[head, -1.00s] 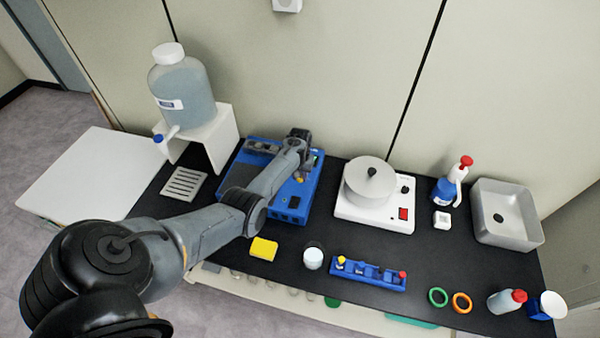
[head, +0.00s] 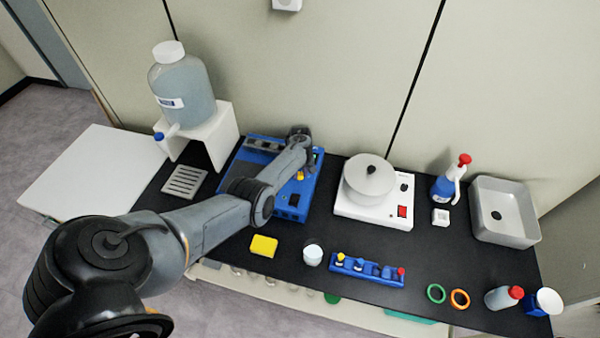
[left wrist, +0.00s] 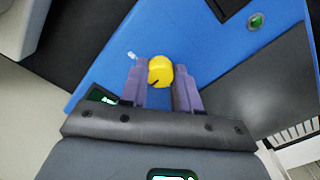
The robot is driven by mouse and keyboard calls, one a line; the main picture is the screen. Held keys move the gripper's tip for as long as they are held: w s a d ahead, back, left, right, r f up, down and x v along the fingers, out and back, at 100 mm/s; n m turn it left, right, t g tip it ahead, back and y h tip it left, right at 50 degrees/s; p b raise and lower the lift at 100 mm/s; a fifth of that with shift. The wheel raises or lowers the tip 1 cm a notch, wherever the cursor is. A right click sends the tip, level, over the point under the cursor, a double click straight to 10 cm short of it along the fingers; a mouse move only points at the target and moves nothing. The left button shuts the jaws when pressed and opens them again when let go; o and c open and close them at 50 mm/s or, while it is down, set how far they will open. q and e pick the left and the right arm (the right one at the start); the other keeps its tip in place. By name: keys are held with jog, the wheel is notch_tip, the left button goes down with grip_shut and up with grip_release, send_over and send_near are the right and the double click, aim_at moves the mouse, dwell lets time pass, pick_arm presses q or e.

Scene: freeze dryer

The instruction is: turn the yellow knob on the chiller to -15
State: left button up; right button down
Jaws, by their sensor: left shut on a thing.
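The blue chiller (head: 258,148) stands on the black bench, left of centre, partly covered by my left arm. Its yellow knob (left wrist: 160,71) shows in the left wrist view between the two fingers of my left gripper (left wrist: 160,80). A dark pointer mark on the knob slants toward the lower left. The left gripper is shut on the knob. In the head view a bit of the yellow knob (head: 300,176) shows beside the left gripper (head: 305,168). The scale around the knob is too small to read. My right gripper is not in view.
A large bottle (head: 183,88) on a white stand (head: 222,135) is left of the chiller. A white hotplate device (head: 372,212) stands to the right. A yellow sponge (head: 263,245), a beaker (head: 312,255) and a blue rack (head: 366,275) lie in front.

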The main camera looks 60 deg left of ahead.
aim_at(300, 173)
pick_arm(q)
jog(key=shift+f, duration=0.1)
jog(key=o, duration=1.1)
jog(key=shift+c, duration=0.2)
jog(key=shift+r+p, duration=0.3)
jog(key=shift+r, duration=0.3)
notch_tip(300, 173, up, 10)
jog(key=p, duration=0.2)
jog(key=shift+s+p, duration=0.1)
jog(key=shift+p, duration=0.25)
